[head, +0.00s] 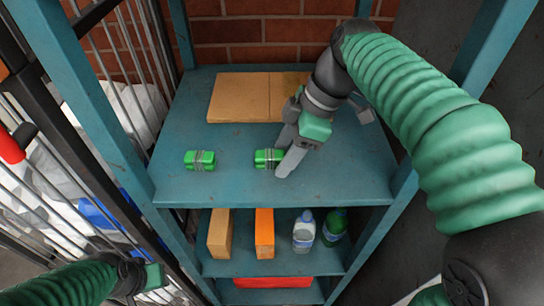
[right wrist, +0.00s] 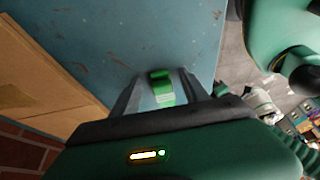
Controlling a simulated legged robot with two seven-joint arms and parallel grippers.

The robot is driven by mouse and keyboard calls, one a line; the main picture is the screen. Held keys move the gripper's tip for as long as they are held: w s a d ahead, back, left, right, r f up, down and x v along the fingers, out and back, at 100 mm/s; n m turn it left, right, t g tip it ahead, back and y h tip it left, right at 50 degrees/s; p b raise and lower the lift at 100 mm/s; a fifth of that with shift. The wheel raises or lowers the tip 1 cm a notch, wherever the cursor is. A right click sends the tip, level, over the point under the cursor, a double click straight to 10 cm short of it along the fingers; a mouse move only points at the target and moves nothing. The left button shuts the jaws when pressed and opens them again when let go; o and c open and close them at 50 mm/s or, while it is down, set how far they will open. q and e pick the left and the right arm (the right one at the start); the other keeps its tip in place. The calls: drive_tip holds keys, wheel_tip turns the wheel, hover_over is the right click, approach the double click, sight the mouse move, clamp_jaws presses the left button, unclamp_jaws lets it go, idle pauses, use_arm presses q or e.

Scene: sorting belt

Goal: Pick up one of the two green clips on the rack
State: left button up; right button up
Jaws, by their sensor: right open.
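Two green clips with grey bands lie on the top shelf of the blue rack (head: 340,185). The left clip (head: 200,160) stands clear by itself. The right clip (head: 262,158) is at my right gripper (head: 282,160), whose finger covers its right end. In the right wrist view this clip (right wrist: 161,88) shows between the two open fingers of my right gripper (right wrist: 160,90). I cannot tell whether the fingers touch it. My left gripper (head: 140,279) is low at the left, outside the rack, and its jaws are not clear.
A flat cardboard box (head: 240,97) lies at the back of the top shelf. The shelf below holds a brown box (head: 219,234), an orange box (head: 264,233) and bottles (head: 304,231). A barred cage (head: 60,190) stands left of the rack.

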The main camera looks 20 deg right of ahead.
drive_tip(key=shift+w+a+f, duration=0.1)
drive_tip(key=shift+w, duration=0.1)
drive_tip(key=shift+s+a, duration=0.15)
drive_tip(key=shift+c, duration=0.8)
drive_tip(key=shift+a, duration=0.2)
drive_tip(key=c, duration=0.7)
drive_tip(key=shift+c, duration=1.4)
drive_tip(key=shift+d, duration=0.15)
clamp_jaws()
